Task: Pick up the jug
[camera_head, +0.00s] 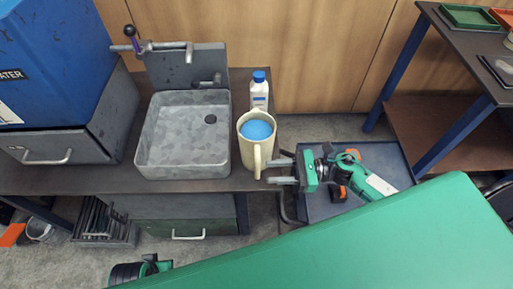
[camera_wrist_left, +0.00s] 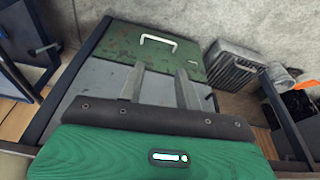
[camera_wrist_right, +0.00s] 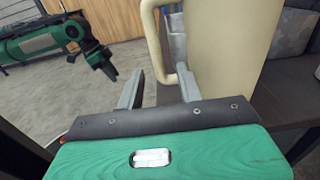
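The cream jug (camera_head: 243,147) stands upright on the counter, right of the sink, its open top showing blue inside. Its handle (camera_head: 257,162) faces the front. My right gripper (camera_head: 282,170) is open just right of the handle, with its fingers pointing left toward it. In the right wrist view the jug's body (camera_wrist_right: 225,50) fills the right side. The handle (camera_wrist_right: 150,35) lies ahead of the open fingers (camera_wrist_right: 160,88), its lower end near the right finger; I cannot tell whether they touch. My left gripper (camera_wrist_left: 160,88) is open and empty, low before a green drawer.
A white bottle with a blue cap (camera_head: 259,92) stands close behind the jug. The metal sink (camera_head: 180,145) is left of it, and a blue water container (camera_head: 50,50) is at far left. The green drawer (camera_head: 190,230) is below. A dark table (camera_head: 450,45) holds trays at right.

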